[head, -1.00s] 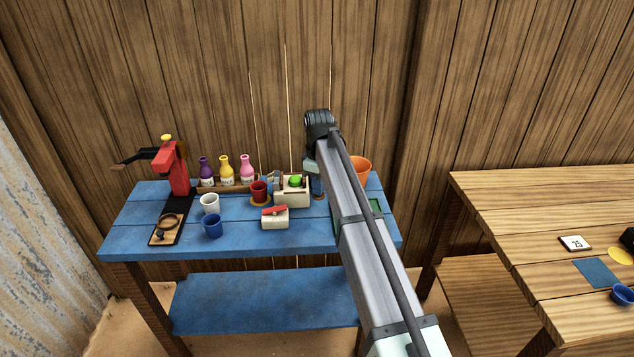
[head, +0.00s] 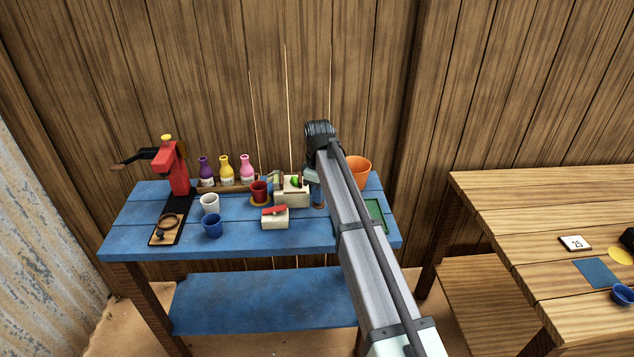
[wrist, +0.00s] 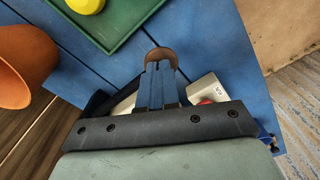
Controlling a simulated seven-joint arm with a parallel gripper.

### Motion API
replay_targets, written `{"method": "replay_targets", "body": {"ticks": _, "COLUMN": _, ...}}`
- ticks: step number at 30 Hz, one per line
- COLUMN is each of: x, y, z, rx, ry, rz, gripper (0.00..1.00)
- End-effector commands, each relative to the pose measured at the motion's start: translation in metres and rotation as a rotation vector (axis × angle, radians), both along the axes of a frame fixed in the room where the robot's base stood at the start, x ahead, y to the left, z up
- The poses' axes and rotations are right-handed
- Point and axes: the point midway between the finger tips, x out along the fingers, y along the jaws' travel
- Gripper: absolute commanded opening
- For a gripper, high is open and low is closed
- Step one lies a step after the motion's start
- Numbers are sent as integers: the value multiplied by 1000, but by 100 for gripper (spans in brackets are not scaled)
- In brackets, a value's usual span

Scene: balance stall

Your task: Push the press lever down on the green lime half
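The green lime half (head: 296,182) shows on the small cream press block (head: 291,198) at the back right of the blue table, partly covered by a thin light part. I cannot make out the press lever clearly. My gripper (head: 316,188) points down just right of the block, partly hidden by my arm. In the wrist view its two blue-grey fingers (wrist: 161,84) lie close together and look shut, with nothing visible between them. A brown rounded piece (wrist: 159,54) shows around their tips; I cannot tell whether they touch it. The lime is hidden in the wrist view.
An orange bowl (head: 358,172) and green tray (head: 376,215) stand at the right. A red cup (head: 259,191), cream box with red top (head: 274,219), white cup (head: 209,203) and blue cup (head: 212,226) stand left. A red stand (head: 177,172) is at far left.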

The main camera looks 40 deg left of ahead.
Motion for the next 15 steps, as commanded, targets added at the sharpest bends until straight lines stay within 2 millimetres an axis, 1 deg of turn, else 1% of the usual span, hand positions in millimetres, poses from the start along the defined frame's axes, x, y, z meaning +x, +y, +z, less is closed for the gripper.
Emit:
{"method": "replay_targets", "body": {"ticks": 5, "x": 0, "y": 1, "z": 7, "rx": 0, "ry": 1, "rz": 0, "gripper": 0}}
{"method": "replay_targets", "body": {"ticks": 15, "x": 2, "y": 2, "z": 31, "rx": -1, "ry": 1, "rz": 0, "gripper": 0}}
